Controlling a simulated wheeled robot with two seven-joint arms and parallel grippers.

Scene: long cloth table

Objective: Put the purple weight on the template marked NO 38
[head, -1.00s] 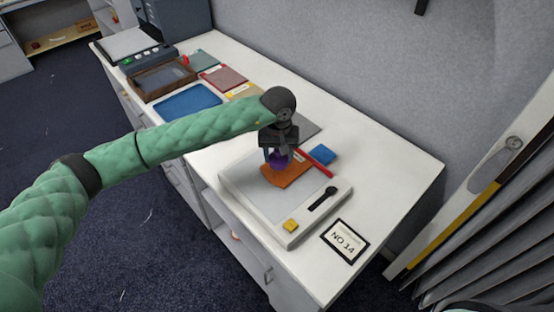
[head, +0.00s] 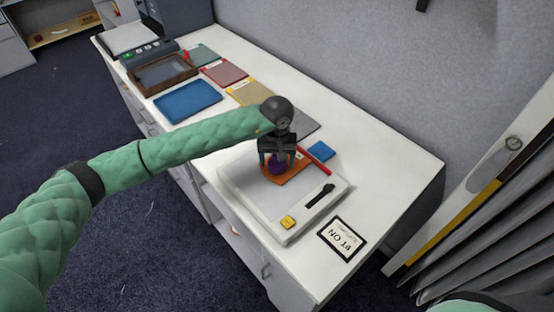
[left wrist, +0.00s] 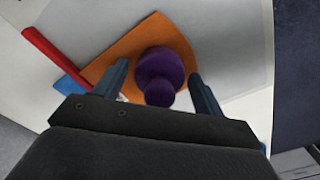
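The purple weight (head: 277,167) stands on an orange template (head: 297,174), which lies on the pale board (head: 262,196). My left gripper (head: 277,161) is over the weight, with its fingers apart on either side. In the left wrist view the purple weight (left wrist: 160,68) shows its knob toward me, and the orange template (left wrist: 112,60) spreads beneath it. Gaps show between the weight and both fingers of the left gripper (left wrist: 163,82). No NO 38 marking is readable. My right gripper is out of view.
A card reading NO 14 (head: 343,238) lies at the near end of the table. A yellow block (head: 288,222), black tool (head: 320,196), red bar (head: 314,160) and blue block (head: 321,151) are nearby. A blue tray (head: 188,100) and wooden box (head: 162,74) stand farther back.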

